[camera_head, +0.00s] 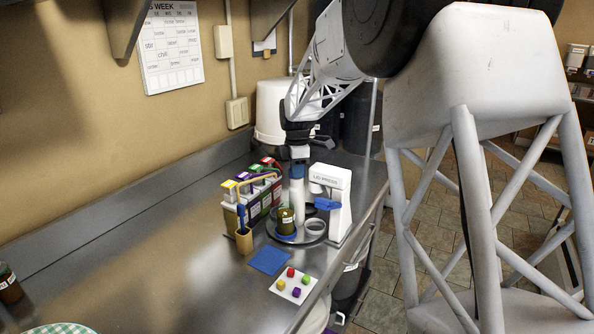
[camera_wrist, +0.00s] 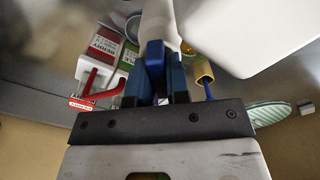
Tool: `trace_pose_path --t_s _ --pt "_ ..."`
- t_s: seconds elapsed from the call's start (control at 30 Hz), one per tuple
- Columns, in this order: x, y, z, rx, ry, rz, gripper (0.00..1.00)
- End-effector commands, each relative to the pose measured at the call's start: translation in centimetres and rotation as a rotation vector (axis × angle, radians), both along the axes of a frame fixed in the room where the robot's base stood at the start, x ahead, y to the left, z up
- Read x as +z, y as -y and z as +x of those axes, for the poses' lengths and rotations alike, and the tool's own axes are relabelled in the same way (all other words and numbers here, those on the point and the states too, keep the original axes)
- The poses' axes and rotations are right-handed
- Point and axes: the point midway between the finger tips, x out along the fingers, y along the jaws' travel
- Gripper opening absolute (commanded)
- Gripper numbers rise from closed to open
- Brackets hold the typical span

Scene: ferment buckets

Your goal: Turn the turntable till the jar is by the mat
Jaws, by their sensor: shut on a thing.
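The grey round turntable (camera_head: 272,233) stands on the steel counter. The olive jar (camera_head: 286,224) sits at its front left, on the side toward the mat. The flat blue mat (camera_head: 268,261) lies on the counter just in front of the turntable, a small gap from its rim. A tall white post or bottle (camera_head: 297,198) with a blue top rises behind the jar. My gripper (camera_head: 298,168) points down and is shut on that blue top. In the wrist view the blue top (camera_wrist: 155,55) sits between my fingers, with the white body (camera_wrist: 158,22) beyond it.
A white lid press (camera_head: 337,190) stands close on the right. A rack of containers with coloured lids (camera_head: 256,193) and a yellow cup (camera_head: 244,242) holding a blue-handled tool are close on the left. A white card (camera_head: 293,298) with coloured pieces lies in front. The left counter is mostly clear.

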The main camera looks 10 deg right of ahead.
Motion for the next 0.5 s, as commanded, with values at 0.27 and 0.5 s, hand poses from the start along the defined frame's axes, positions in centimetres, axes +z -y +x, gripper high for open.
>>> trace_pose_path --t_s 0.27,0.5 --pt "0.19 0.0 0.05 0.004 0.003 0.0 0.0" --pt "0.16 -0.01 0.04 0.004 0.002 0.0 0.3"
